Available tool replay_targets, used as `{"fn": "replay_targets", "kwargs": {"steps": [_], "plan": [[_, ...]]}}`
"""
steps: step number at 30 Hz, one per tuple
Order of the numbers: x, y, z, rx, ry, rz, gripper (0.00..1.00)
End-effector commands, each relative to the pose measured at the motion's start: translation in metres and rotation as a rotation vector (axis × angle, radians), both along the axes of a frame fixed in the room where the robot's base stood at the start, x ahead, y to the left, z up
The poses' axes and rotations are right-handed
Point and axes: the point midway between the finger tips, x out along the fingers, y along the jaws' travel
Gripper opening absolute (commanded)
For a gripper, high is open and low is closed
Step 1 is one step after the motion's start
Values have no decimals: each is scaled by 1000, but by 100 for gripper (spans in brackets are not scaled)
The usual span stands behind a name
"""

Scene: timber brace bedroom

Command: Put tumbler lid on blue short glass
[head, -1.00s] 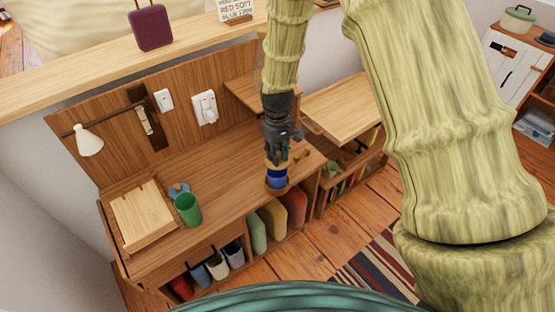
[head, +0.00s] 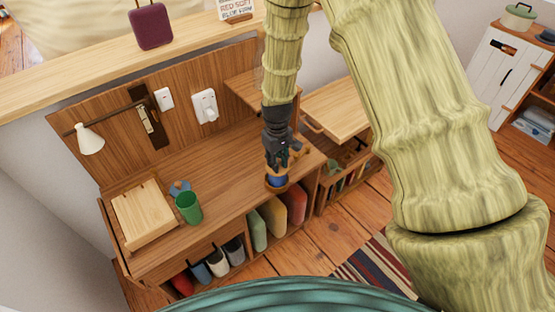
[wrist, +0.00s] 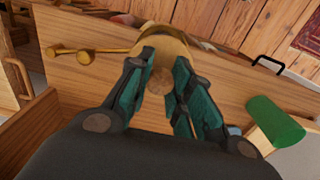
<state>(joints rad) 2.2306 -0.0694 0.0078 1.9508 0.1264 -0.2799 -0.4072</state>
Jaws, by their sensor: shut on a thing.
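The blue short glass (head: 277,182) stands near the front edge of the wooden desk in the head view, with a brown ring at its base. My gripper (head: 276,166) is directly above it, pointing down. In the wrist view my gripper (wrist: 160,92) has its dark green fingers closed around a round brown piece, which I take to be the tumbler lid (wrist: 160,80). A tan disc (wrist: 168,44) shows just beyond the fingertips. The glass is hidden in the wrist view, and I cannot tell whether the lid touches its rim.
A green tumbler (head: 188,208) stands to the left on the desk, beside a small blue-grey item (head: 180,187) and a pale wooden box (head: 142,215). The desk's middle is clear.

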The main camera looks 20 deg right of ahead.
Motion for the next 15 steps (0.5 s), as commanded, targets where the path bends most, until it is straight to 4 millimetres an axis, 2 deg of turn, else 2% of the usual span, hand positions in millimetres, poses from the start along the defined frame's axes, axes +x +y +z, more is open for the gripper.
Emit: {"fn": "replay_targets", "kwargs": {"steps": [9,10,13,15], "plan": [[0,0,-6,0,0,0,1],[0,0,-6,0,0,0,23],[0,0,-6,0,0,0,41],[0,0,-5,0,0,0,43]]}}
